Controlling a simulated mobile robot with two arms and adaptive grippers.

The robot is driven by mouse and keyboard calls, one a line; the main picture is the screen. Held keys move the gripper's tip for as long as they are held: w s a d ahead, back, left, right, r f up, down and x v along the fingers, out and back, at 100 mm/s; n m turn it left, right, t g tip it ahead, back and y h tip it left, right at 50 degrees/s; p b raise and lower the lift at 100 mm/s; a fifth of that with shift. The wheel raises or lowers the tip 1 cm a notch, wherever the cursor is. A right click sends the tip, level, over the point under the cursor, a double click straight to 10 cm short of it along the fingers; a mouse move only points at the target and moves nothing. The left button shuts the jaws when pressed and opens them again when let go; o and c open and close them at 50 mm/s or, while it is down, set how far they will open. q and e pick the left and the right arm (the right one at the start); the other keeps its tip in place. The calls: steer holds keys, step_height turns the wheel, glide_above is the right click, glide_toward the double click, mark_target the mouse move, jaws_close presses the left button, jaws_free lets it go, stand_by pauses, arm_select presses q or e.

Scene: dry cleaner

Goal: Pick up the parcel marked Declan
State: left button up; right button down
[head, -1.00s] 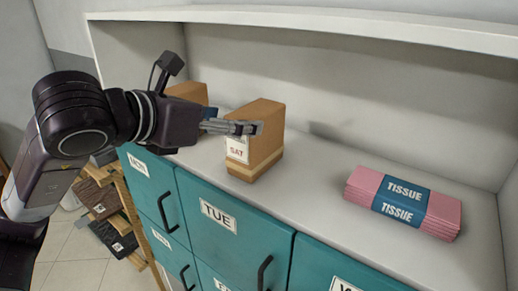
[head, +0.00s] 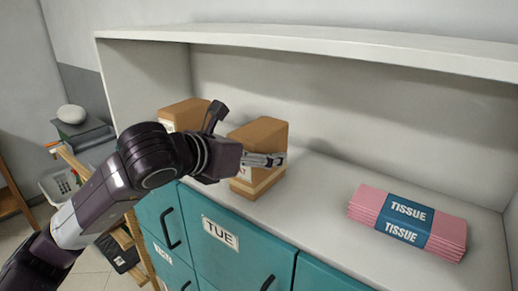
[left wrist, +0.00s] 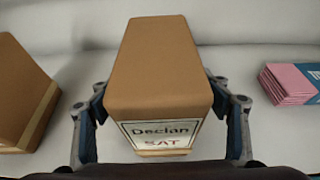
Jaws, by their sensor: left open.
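The parcel marked Declan (head: 262,133) is a brown upright box with a paler band near its base, standing on the white counter. In the left wrist view, its label (left wrist: 160,133) reads "Declan" and "SAT". My left gripper (head: 274,160) is at the parcel's near side and hides part of the label in the head view. In the left wrist view, the open fingers (left wrist: 165,112) show on either side of the parcel. I cannot tell whether they touch it. My right gripper is in neither view.
A second brown parcel (head: 184,113) stands to the left, partly behind my arm. A pink tissue pack (head: 408,220) lies to the right. A white shelf (head: 330,42) overhangs the counter (head: 325,195). Teal drawers (head: 238,250) are below.

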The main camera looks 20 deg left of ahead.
arm_select(q)
steer(key=shift+w+d+f, duration=0.1)
steer(key=shift+w+f, duration=0.05)
steer(key=shift+w, duration=0.15)
steer(key=shift+c, duration=0.6)
steer(key=c, duration=1.5)
